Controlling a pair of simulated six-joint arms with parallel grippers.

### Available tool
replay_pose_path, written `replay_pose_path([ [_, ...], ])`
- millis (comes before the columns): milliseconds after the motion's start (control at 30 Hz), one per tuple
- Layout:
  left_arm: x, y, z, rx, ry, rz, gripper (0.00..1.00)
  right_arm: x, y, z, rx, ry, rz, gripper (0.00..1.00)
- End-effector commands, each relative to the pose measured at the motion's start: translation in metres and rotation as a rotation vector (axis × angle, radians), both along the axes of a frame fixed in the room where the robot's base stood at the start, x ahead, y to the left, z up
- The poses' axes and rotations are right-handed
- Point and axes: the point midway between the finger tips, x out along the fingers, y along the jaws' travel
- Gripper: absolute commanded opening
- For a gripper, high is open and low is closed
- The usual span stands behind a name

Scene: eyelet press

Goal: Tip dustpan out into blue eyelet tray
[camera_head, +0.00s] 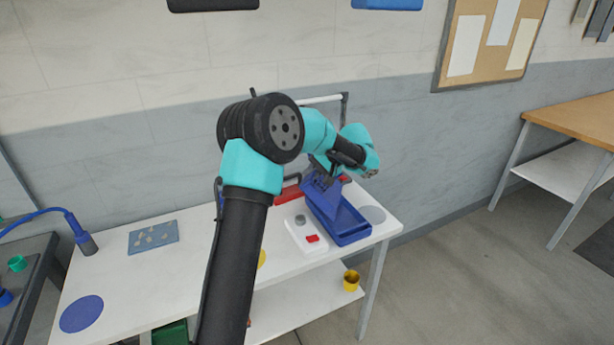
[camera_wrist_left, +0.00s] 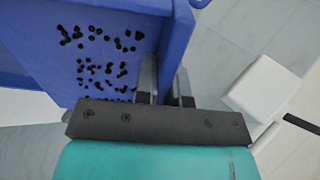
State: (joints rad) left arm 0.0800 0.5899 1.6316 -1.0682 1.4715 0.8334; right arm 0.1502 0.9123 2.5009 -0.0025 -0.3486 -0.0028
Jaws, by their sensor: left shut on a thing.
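The blue dustpan (camera_head: 319,192) is tilted and held over the left part of the blue eyelet tray (camera_head: 350,238), which stands at the right end of the white table. My left gripper (camera_head: 330,173) is shut on the dustpan. In the left wrist view, the gripper's fingers (camera_wrist_left: 166,88) close at the edge of a blue surface, the dustpan (camera_wrist_left: 125,72). Many small black round pieces, which look like eyelets (camera_wrist_left: 95,65), show against the blue; I cannot tell whether all lie on the dustpan. The tray's inside is partly hidden by the dustpan. My right gripper is not in view.
A white device with a red button (camera_head: 305,238) stands just left of the tray. A red object (camera_head: 289,194) is behind it. A blue mat (camera_head: 153,237) lies at left. A yellow cup (camera_head: 351,280) is on the lower shelf.

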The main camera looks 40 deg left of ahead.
Motion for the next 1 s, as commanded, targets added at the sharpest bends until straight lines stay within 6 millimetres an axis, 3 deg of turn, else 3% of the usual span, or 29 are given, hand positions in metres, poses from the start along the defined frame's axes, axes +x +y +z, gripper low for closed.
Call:
replay_pose_path([
  [1000, 0.022, -0.051, 0.022, 0.360, 0.155, -0.001, 0.00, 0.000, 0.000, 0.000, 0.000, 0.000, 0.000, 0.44],
])
